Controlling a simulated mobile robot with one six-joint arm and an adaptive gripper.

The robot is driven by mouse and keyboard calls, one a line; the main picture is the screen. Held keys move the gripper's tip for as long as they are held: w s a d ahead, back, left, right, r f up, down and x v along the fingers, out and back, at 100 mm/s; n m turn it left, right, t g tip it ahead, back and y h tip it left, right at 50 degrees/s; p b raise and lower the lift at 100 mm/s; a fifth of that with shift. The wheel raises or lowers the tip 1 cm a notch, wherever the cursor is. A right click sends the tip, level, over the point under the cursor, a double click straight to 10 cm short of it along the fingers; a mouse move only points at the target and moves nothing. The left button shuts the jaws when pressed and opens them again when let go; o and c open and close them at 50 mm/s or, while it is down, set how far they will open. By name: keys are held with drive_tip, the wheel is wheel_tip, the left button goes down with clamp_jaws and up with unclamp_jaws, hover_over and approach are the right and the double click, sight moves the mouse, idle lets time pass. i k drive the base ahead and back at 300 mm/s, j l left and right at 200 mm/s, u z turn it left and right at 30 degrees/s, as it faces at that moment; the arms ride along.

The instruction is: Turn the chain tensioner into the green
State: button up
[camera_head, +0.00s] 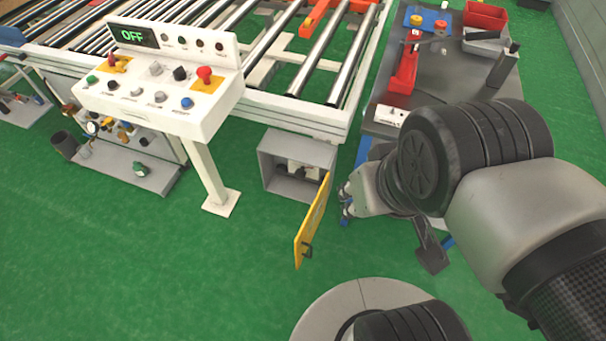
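A grey box (268,173) stands on the floor under the front corner of the roller conveyor. Its yellow door (312,222) with a dark handle is swung open toward me. Small light grey and dark parts (302,172) show inside the box. I cannot tell whether they are the chain tensioner, and no green zone can be made out there. My gripper (346,205) is just right of the open door, low and near the box. My wrist hides much of it, so its opening and anything in it cannot be made out.
A white control console (150,105) with an OFF display stands left of the box on a post (207,170). The roller conveyor (300,112) is behind. A dark workbench (470,75) with tools is at the right. Green floor (150,260) is clear at front left.

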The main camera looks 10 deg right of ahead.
sight(300, 173)
drive_tip(key=j+z, duration=0.25)
drive_tip(key=j, duration=0.25)
drive_tip(key=j+z, duration=0.25)
drive_tip(key=j, duration=0.25)
drive_tip(key=k+j+z, duration=0.1)
drive_tip(key=j+z, duration=0.15)
drive_tip(key=j, duration=0.25)
drive_tip(key=k+j+z, duration=0.25)
drive_tip(key=j, duration=0.25)
drive_tip(key=i, duration=0.1)
